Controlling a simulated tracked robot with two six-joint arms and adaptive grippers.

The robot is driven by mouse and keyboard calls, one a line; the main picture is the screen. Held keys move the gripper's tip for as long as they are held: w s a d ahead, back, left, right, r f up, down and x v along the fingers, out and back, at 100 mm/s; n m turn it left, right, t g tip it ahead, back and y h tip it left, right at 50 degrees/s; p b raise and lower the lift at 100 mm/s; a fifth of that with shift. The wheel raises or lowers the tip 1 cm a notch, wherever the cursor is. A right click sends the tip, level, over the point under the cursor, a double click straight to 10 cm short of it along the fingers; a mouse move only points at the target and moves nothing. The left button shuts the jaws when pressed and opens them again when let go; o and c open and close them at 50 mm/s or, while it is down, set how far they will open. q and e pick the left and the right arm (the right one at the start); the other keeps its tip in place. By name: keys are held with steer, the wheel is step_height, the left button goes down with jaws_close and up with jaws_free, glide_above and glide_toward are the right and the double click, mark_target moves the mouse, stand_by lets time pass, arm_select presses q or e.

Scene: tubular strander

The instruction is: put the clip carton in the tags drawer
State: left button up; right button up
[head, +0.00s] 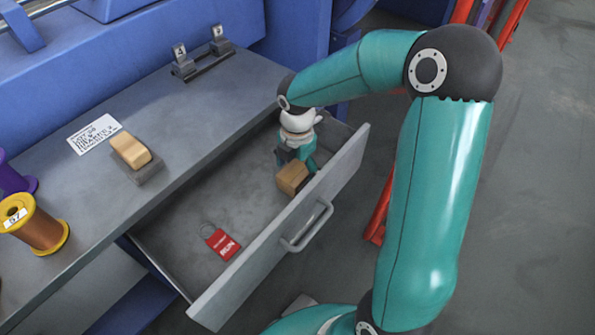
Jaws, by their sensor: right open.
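The clip carton (292,178), a small brown box, is inside the open tags drawer (265,247), close to the inner side of its front panel. My right gripper (296,163) reaches down into the drawer from above, right at the carton. It is open, and its fingers are partly hidden by its own body and the carton. I cannot tell whether the fingers touch the carton. My left gripper is not in view.
On the grey bench top lie a tan block on a grey base (131,152), a printed card (94,134) and a yellow-flanged spool (36,227). A bracket with numbered tags (201,60) stands at the back. The drawer's left floor is mostly clear; its handle (308,227) sticks out in front.

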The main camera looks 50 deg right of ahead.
mark_target(297, 169)
step_height(297, 169, up, 10)
steer(key=p, duration=0.3)
stand_by(0.4)
